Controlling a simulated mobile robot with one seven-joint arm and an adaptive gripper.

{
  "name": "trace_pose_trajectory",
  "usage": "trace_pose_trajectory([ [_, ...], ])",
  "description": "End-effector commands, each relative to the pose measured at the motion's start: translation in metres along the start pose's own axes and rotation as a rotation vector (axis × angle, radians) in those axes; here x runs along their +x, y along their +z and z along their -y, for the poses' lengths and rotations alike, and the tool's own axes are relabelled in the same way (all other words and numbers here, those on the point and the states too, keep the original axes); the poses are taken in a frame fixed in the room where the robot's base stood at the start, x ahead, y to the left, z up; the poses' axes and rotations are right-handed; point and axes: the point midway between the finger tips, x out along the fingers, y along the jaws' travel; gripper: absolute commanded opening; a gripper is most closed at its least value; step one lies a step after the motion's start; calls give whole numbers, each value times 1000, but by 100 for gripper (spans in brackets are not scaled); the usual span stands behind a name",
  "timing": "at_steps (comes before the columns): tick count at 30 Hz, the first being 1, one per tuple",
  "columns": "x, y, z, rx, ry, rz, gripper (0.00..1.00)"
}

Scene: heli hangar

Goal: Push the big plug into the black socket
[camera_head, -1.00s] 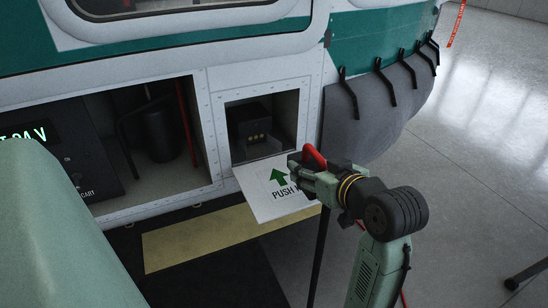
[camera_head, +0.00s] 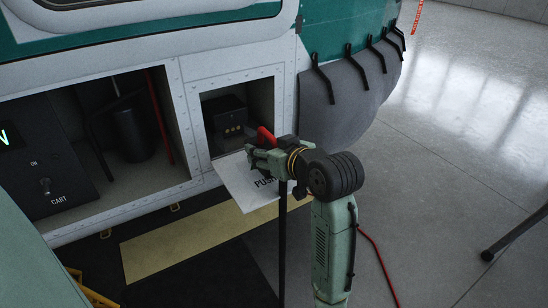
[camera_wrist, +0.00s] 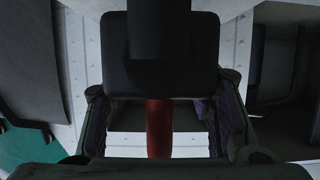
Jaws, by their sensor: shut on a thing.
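The black socket (camera_head: 230,116), a dark box with several brass-coloured contacts on its front, sits inside a square recess in the helicopter's side. My gripper (camera_head: 262,158) is in front of and below this recess, over the lowered white flap. It is shut on the big plug, whose red part (camera_head: 266,138) rises above the fingers. In the wrist view, the plug's black body (camera_wrist: 160,65) fills the upper middle, and its red part (camera_wrist: 159,128) lies between my two fingers. The plug's contact end is hidden. The plug looks apart from the socket.
The white flap (camera_head: 240,190) with "PUSH" lettering hangs open below the recess. Left of it, a larger open bay holds a black cylinder (camera_head: 130,133) and a switch panel (camera_head: 45,160). A red cable (camera_head: 378,262) lies on the open grey floor at right.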

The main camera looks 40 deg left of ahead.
Motion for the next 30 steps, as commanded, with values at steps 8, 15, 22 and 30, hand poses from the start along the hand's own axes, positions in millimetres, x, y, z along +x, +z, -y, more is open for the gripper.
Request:
trace_pose_trajectory([
  [8,30,5,0,1,1,-2,4],
  [15,43,14,0,0,1,-4,4],
  [22,46,16,0,-1,1,-3,4],
  [30,46,16,0,-1,1,-3,4],
])
